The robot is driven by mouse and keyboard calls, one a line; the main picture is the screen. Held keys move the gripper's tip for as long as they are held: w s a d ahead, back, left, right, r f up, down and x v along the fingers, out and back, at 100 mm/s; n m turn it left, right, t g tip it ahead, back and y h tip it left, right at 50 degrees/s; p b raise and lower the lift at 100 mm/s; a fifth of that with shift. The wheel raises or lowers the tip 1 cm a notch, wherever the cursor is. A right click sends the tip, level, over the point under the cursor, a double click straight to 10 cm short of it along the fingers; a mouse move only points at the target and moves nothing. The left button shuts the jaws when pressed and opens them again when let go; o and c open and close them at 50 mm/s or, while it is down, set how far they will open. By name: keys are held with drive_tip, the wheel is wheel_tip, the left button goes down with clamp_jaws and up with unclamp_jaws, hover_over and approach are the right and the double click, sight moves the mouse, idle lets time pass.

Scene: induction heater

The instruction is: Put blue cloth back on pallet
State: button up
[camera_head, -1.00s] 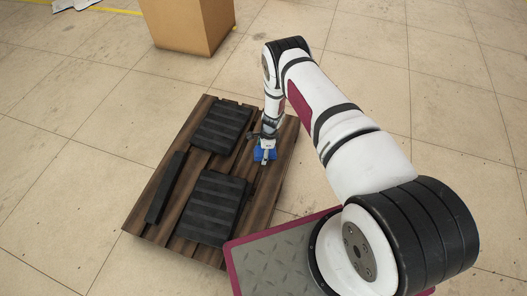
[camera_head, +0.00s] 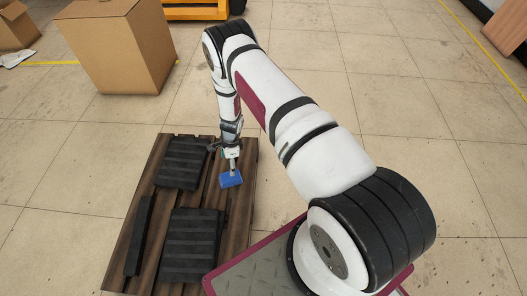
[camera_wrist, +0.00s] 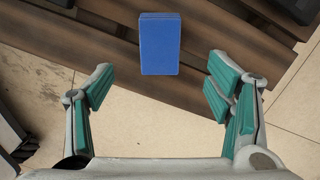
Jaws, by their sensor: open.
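The blue cloth (camera_head: 231,180) is a small flat blue block. In the head view it shows at the right part of the brown wooden pallet (camera_head: 238,222), just below my gripper (camera_head: 231,166). In the wrist view the blue cloth (camera_wrist: 160,44) lies over the dark planks of the pallet (camera_wrist: 112,45), ahead of and centred between my fingers. My gripper (camera_wrist: 160,88) is open, with its green-padded fingers wide apart and nothing between them. The cloth appears apart from both fingers.
Black ribbed blocks (camera_head: 192,245) and (camera_head: 181,163) and a black bar (camera_head: 139,235) lie on the pallet. A cardboard box (camera_head: 118,45) stands behind it. A yellow object (camera_head: 196,8) is at the far back. Tiled floor to the right is clear.

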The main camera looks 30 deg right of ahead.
drive_tip(key=w+a+r+n+y, duration=0.1)
drive_tip(key=w+a+r+n, duration=0.15)
drive_tip(key=r, duration=0.95)
drive_tip(key=w+a+r+n, duration=0.1)
drive_tip(key=r+n, duration=0.2)
drive_tip(key=r, duration=0.8)
drive_tip(key=s+a+r+n, duration=0.1)
drive_tip(key=s+r+n, duration=0.25)
drive_tip(key=r, duration=0.75)
drive_tip(key=s+a+r+n, duration=0.15)
drive_tip(key=s+r, duration=0.35)
drive_tip(key=r, duration=0.6)
drive_tip(key=s+r+n, duration=0.6)
drive_tip(key=s+r, duration=0.6)
drive_tip(key=s, duration=0.5)
drive_tip(key=s+d+n+h, duration=0.1)
drive_tip(key=s+d+n, duration=0.1)
drive_tip(key=s, duration=0.7)
drive_tip(key=s+d+r+n+h, duration=0.1)
drive_tip(key=s+d+n, duration=0.1)
drive_tip(key=s, duration=0.8)
drive_tip(key=shift+d+r+h, duration=0.2)
drive_tip(key=shift+r+h, duration=0.1)
